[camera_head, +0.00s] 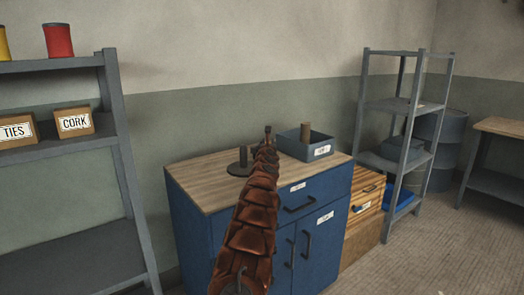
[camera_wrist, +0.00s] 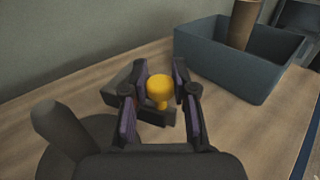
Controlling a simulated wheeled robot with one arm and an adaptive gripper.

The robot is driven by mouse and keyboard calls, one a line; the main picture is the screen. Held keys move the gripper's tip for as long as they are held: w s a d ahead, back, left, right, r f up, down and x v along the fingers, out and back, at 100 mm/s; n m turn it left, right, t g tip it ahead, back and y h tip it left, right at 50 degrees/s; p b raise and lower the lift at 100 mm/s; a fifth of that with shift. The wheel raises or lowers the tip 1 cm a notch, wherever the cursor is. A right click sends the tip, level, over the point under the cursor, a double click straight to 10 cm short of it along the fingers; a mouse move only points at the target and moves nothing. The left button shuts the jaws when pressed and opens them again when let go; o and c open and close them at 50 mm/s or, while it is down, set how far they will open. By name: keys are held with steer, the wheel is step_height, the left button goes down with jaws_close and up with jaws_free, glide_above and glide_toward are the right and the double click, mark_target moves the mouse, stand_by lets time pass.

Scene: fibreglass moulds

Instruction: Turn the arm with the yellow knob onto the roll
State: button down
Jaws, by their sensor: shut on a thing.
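The yellow knob (camera_wrist: 159,92) sits between the fingers of my gripper (camera_wrist: 160,80) in the wrist view, and the gripper is shut on it. A dark grey bar (camera_wrist: 122,86) shows beneath and behind the knob, partly hidden by the fingers. A dark upright post on a round base (camera_wrist: 58,130) stands to the left; it also shows in the head view (camera_head: 243,159). A brown cylinder, perhaps the roll (camera_wrist: 243,24), stands in a blue-grey bin to the right. In the head view my arm hides the knob and most of the gripper (camera_head: 268,131).
The wood-topped blue cabinet (camera_head: 200,182) carries these things. The bin (camera_wrist: 232,68) stands close to the right of my gripper. A wooden crate (camera_head: 358,238) and a grey rack (camera_head: 397,106) stand to the right. A shelf (camera_head: 62,152) with labelled boxes is at left.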

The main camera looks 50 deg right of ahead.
steer(key=shift+w+a+f+m+g+h+b, duration=0.15)
steer(key=shift+w+a+m+g+h+b, duration=0.3)
steer(key=shift+g, duration=0.25)
steer(key=shift+w+a+m+g+h+p, duration=0.35)
steer(key=shift+a+m+g+h+p, duration=0.2)
steer(key=shift+m+g, duration=0.4)
steer(key=shift+w+a+m+g+h+p, duration=0.4)
steer(key=shift+m+g+p, duration=0.2)
steer(key=shift+g, duration=0.55)
steer(key=c, duration=0.9)
jaws_free()
